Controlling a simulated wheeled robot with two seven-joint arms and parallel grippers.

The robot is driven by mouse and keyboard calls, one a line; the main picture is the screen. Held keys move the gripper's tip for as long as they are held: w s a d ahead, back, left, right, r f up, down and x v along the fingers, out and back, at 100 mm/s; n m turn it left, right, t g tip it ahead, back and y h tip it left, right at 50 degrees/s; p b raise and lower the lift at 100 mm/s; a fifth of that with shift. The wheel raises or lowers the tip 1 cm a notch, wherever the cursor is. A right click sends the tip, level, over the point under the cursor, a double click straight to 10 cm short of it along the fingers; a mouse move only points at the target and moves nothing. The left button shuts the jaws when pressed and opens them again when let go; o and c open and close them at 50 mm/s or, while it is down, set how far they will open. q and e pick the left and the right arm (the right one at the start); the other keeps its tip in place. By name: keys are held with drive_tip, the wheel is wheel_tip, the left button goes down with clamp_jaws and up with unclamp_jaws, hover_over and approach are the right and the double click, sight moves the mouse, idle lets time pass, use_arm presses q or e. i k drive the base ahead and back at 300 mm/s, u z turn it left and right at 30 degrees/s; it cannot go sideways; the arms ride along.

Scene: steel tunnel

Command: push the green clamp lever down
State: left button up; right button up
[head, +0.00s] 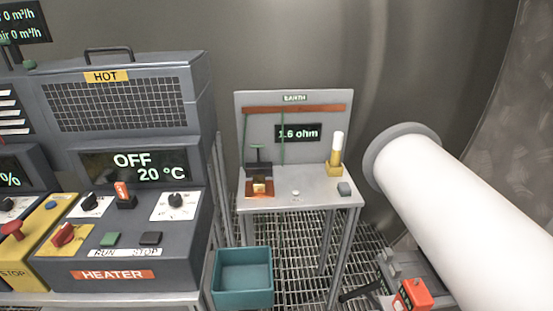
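On the small grey bench marked EARTH (315,201), a dark green T-shaped lever (258,147) stands up on a dark base at the back left. Its crossbar is at the top, and its stem looks about upright. An orange-brown plate (254,194) with a small shiny copper-coloured block (263,186) lies just in front of the lever. Nothing touches the lever from the front. Neither of my grippers is in view.
The EARTH back panel has a copper bar (310,108) and a 1.6 ohm display (297,133). A yellow-and-white post (336,155) stands at the bench's right. The heater cabinet (130,205) is at left, a teal bin (243,278) below, a large white cylinder (470,215) at right.

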sight(264, 146)
drive_tip(key=z, duration=0.5)
drive_tip(key=k, duration=1.15)
drive_tip(key=i, duration=0.5)
drive_tip(key=u, duration=0.9)
drive_tip(key=i, duration=0.75)
drive_tip(key=z, duration=0.6)
drive_tip(key=i, duration=0.55)
drive_tip(key=z, duration=0.55)
